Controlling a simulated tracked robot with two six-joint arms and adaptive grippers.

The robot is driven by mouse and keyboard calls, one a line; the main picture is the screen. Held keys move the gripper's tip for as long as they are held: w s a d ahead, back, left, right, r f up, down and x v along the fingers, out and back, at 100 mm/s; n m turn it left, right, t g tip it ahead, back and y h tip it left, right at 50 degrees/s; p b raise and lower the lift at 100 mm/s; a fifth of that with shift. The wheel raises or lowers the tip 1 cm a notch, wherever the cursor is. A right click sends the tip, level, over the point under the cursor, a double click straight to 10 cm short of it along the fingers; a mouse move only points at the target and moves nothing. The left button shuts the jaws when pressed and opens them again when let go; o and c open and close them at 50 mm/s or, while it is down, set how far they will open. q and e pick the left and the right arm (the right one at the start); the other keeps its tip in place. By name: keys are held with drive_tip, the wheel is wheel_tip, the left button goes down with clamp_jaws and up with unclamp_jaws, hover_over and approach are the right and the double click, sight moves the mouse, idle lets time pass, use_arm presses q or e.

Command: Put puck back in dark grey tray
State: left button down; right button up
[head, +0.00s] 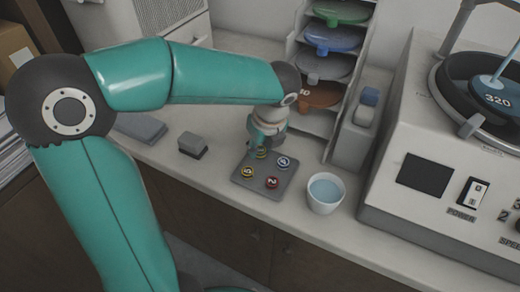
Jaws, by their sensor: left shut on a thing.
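The dark grey tray (262,170) lies on the counter near its front edge. My left gripper (261,147) is above the tray's back left corner, pointing down. It is shut on a yellow-green puck (261,154), which is partly hidden by the fingers. The held puck is at or just above the tray; I cannot tell whether it touches. My right gripper is not in view.
A white bowl of blue liquid (325,190) stands close right of the tray. A grey block (193,146) sits to the left. A rack of coloured discs (320,95) stands behind, and a large machine (425,175) fills the right side.

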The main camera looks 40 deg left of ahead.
use_arm(q)
drive_tip(key=shift+f, duration=0.55)
drive_tip(key=shift+f, duration=0.1)
drive_tip(key=c, duration=1.2)
unclamp_jaws()
drive_tip(key=shift+o, duration=0.2)
drive_tip(key=shift+r, duration=0.2)
drive_tip(key=p+v, duration=0.2)
drive_tip(key=v, duration=1)
